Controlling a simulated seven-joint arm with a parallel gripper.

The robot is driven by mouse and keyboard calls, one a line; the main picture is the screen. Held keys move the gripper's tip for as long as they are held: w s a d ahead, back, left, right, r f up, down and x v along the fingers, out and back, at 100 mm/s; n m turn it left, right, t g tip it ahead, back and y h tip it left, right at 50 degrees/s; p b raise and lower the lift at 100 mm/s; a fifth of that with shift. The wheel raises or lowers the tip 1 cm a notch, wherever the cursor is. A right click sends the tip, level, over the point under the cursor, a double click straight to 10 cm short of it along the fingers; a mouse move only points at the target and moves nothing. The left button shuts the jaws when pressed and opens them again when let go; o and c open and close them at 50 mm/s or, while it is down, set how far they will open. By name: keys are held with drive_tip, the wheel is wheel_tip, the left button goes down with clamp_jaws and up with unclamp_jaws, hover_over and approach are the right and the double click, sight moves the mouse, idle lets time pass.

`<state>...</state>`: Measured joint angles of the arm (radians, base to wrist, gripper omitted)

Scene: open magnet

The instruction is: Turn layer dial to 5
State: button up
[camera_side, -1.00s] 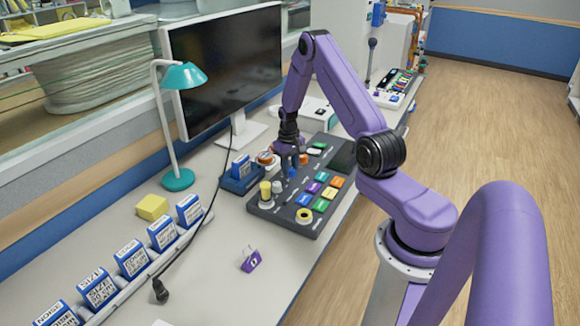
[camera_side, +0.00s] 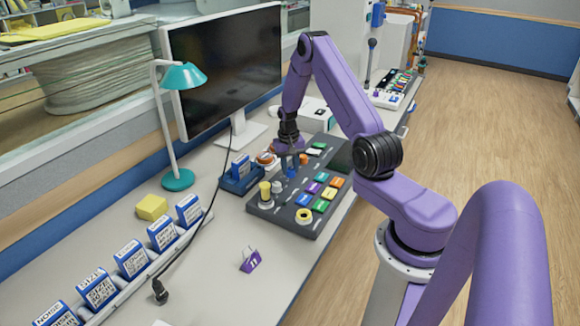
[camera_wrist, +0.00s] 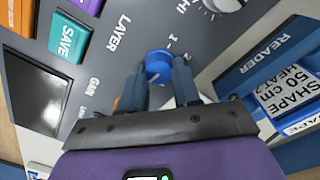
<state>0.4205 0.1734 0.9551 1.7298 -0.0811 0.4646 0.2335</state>
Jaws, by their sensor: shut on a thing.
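The layer dial (camera_wrist: 158,67) is a round blue knob with a white pointer mark, beside the LAYER lettering in the wrist view. Small numbers, with 1 and 2 legible, curve around its far side; the others are hidden or too small to read. My gripper (camera_wrist: 159,78) is shut on the dial, one dark finger on each side. In the side view my gripper (camera_side: 292,164) points down at the dark control panel (camera_side: 284,217), with the blue dial (camera_side: 291,172) partly showing under the fingers.
Coloured buttons (camera_side: 322,190) and a yellow ring knob (camera_side: 304,215) are to the right on the panel. A blue card reader (camera_side: 240,178) stands to its left. A monitor (camera_side: 222,65) is behind. A small purple stand (camera_side: 250,260) and a black cable (camera_side: 190,240) lie in front.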

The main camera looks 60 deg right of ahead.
drive_tip(key=o, duration=1.1)
drive_tip(key=shift+c, duration=0.2)
wheel_tip(320, 180, up, 18)
drive_tip(key=shift+w+a+f, duration=0.2)
drive_tip(key=shift+w+f, duration=0.05)
drive_tip(key=s+a+r+n, duration=0.3)
drive_tip(key=a+n, duration=0.2)
drive_tip(key=a, duration=0.8)
drive_tip(key=s+a+r+n, duration=0.2)
drive_tip(key=a+n, duration=0.3)
drive_tip(key=a, duration=0.8)
drive_tip(key=s+a+n, duration=0.3)
drive_tip(key=s+n, duration=0.2)
drive_tip(key=s, duration=0.7)
drive_tip(key=s+a+n, duration=0.4)
drive_tip(key=s+n, duration=0.2)
drive_tip(key=s, duration=0.5)
drive_tip(key=shift+s+r+y, duration=0.3)
drive_tip(key=shift+s+r, duration=0.05)
drive_tip(key=shift+r, duration=0.05)
